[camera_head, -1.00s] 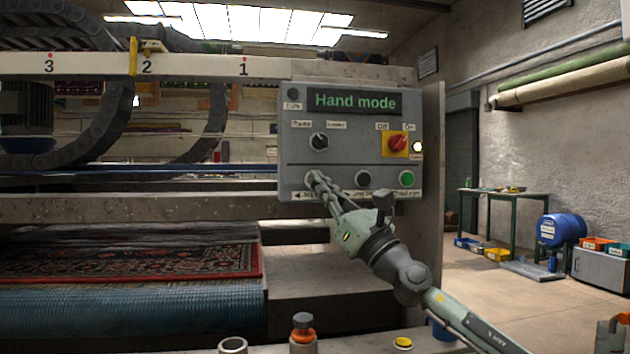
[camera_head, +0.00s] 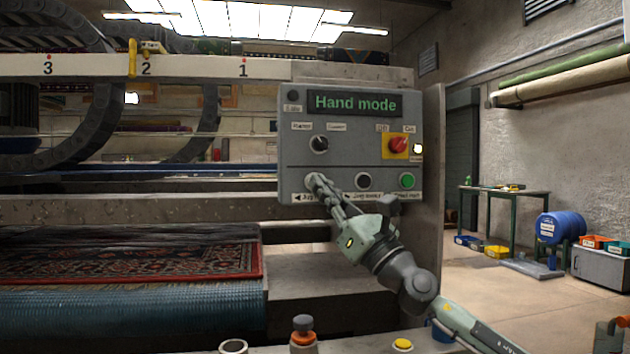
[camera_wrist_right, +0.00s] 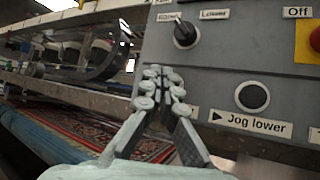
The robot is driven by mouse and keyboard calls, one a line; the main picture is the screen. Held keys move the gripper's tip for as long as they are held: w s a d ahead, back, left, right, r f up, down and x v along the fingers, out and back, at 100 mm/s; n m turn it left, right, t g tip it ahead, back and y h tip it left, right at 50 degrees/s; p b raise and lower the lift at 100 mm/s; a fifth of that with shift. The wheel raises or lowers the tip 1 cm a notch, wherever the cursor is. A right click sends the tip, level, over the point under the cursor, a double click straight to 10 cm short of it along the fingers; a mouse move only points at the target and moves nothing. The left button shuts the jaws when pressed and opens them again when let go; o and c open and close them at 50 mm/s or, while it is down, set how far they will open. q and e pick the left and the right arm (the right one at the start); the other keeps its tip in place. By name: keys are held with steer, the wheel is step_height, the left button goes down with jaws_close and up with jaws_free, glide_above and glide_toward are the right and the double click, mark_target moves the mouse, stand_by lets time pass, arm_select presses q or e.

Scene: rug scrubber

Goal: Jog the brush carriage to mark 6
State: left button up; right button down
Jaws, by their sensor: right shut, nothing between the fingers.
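The grey control panel (camera_head: 345,155) shows "Hand mode" on its display (camera_head: 355,103). My right gripper (camera_head: 316,182) is shut and empty, its fingertips at the panel's lower left, over the spot above the left-arrow "Jog" label. They hide what is there; I cannot tell whether they press. The black "Jog lower" button (camera_wrist_right: 252,97) is to their right and uncovered. The white rail (camera_head: 195,67) carries marks 1, 2 and 3; mark 6 is out of view. A yellow pointer (camera_head: 132,58) stands just left of mark 2. The brush carriage is not clearly visible. My left gripper is out of view.
A red switch on a yellow plate (camera_head: 397,146), a green button (camera_head: 407,181) and a selector (camera_head: 319,144) are on the panel. A patterned rug (camera_head: 140,262) lies on the blue bed. An orange-and-grey knob (camera_head: 303,330) and a yellow button (camera_head: 402,344) are at the front.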

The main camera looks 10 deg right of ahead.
steer(key=s+p, duration=0.2)
steer(key=s, duration=0.3)
steer(key=shift+p, duration=0.3)
stand_by(0.9)
